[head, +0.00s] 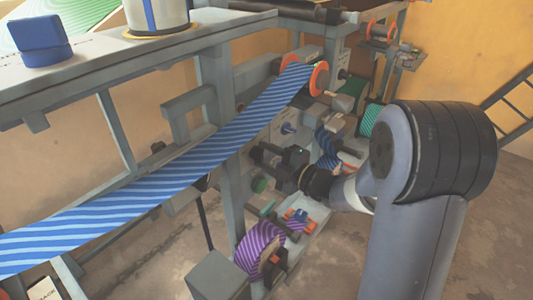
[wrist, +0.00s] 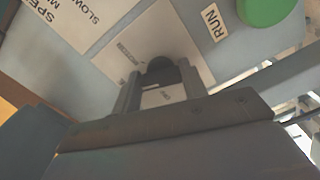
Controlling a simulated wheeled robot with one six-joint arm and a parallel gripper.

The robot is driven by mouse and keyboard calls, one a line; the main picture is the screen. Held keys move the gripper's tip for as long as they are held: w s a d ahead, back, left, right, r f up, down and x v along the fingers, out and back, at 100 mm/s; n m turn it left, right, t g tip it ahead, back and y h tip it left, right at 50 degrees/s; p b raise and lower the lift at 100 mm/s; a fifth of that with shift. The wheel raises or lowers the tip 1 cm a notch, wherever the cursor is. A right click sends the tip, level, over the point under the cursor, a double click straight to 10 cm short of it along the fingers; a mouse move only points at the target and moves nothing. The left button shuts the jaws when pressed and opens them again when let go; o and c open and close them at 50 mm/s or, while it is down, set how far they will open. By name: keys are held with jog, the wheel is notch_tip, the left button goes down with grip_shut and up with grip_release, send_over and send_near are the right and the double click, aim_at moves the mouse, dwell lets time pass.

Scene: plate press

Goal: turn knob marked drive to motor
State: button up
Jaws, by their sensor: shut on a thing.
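In the wrist view a dark, rounded knob (wrist: 160,69) sits on a pale label plate (wrist: 170,35) on a grey panel. My gripper (wrist: 160,86) has one finger on each side of the knob and is shut on it. The plate has small print to the upper left of the knob and a word below it, both too small to read surely. The knob's pointer cannot be made out. In the head view my gripper (head: 257,154) reaches left to the machine, and the knob is hidden there.
A green button (wrist: 262,8) beside a RUN label (wrist: 215,22) is at upper right. A speed label (wrist: 78,18) is at upper left. In the head view a blue striped web (head: 170,175) crosses the machine, and a purple striped roll (head: 260,245) sits below my gripper.

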jog(key=shift+s+f+m+p, duration=0.1)
jog(key=shift+m+p, duration=1.65)
jog(key=shift+m, duration=2.25)
jog(key=o, duration=1)
jog(key=p+v, duration=0.1)
jog(key=v, duration=0.9)
jog(key=shift+s+d+p, duration=0.25)
jog(key=shift+p, duration=0.05)
